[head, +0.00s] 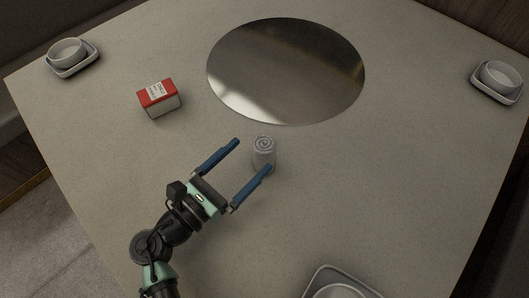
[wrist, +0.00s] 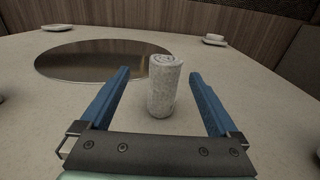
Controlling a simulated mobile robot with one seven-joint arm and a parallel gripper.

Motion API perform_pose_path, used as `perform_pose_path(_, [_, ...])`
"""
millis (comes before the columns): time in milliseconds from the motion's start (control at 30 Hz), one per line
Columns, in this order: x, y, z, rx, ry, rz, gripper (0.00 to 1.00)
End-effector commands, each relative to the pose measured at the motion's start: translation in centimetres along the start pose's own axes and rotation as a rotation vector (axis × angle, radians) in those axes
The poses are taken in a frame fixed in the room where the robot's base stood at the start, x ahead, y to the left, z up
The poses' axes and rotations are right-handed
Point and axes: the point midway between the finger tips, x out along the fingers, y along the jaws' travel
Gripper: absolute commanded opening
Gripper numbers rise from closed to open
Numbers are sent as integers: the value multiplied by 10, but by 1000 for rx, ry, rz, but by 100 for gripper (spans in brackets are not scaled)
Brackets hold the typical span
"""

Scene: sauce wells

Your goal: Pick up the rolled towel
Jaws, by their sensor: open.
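The rolled towel (head: 264,150) is a grey-white roll standing upright on the table, its spiral end facing up. It also shows in the wrist view (wrist: 163,88), between and just beyond the blue fingers. My gripper (head: 254,155) is open, its two blue fingers spread apart. In the wrist view my gripper (wrist: 159,72) has one finger on each side of the towel, with gaps between. In the head view the near finger covers a little of the towel's lower edge. I cannot tell exactly how far the fingertips reach past it.
A round reflective plate (head: 286,70) lies on the table (head: 400,170) behind the towel. A red and white box (head: 159,98) sits at the left. Bowls on trays stand at the back left (head: 73,58), right (head: 497,82) and front (head: 342,283). The table right of the towel is clear.

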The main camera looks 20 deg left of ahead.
Motion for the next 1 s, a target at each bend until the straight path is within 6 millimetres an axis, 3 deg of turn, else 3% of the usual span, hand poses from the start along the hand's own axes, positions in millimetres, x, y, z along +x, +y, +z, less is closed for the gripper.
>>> perform_pose_path(400, [51, -8, -6, 2, -1, -2, 96])
perform_pose_path(667, [53, -7, -6, 2, 1, -1, 96])
perform_pose_path(1000, [52, -7, -6, 2, 1, -1, 35])
